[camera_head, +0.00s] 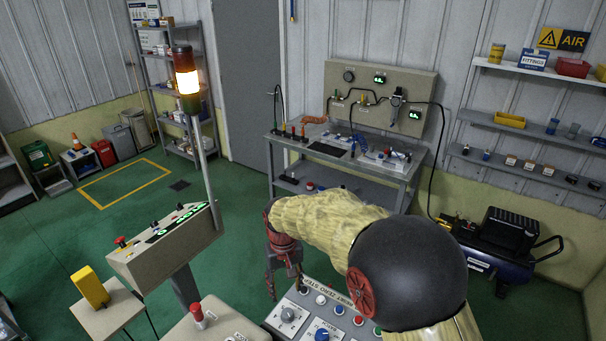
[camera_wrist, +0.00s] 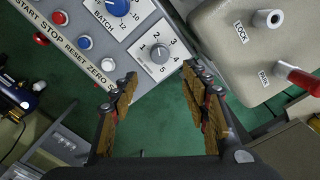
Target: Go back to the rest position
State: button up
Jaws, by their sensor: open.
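My gripper (camera_head: 284,282) hangs at the end of my arm, pointing down beside the left edge of a grey control panel (camera_head: 274,321). In the wrist view my gripper (camera_wrist: 158,82) is open, with two brown-padded fingers spread apart. Nothing is held between them; green floor shows in the gap. The panel shows beyond the fingertips in the wrist view, with a small numbered dial (camera_wrist: 159,54), a blue BATCH knob (camera_wrist: 117,6) and several buttons. My arm hides part of the panel in the head view.
A console (camera_head: 165,243) with a lit signal tower (camera_head: 188,85) is at left. A yellow object (camera_head: 90,287) stands on a stand. A workbench (camera_head: 350,165) stands behind; green floor is open at left.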

jog(key=s+d+r+m+t+b, duration=0.2)
jog(key=s+d+b, duration=0.5)
jog(key=s+d, duration=0.6)
jog(key=s+d+r+m+t+b, duration=0.2)
jog(key=s+d+b, duration=0.6)
jog(key=s+d, duration=0.5)
jog(key=shift+s+d+r+t+b, duration=0.15)
jog(key=shift+d+r+t+b, duration=0.25)
jog(key=shift+t, duration=0.4)
jog(key=shift+r, duration=0.1)
jog(key=shift+c, duration=0.4)
jog(key=shift+c, duration=0.7)
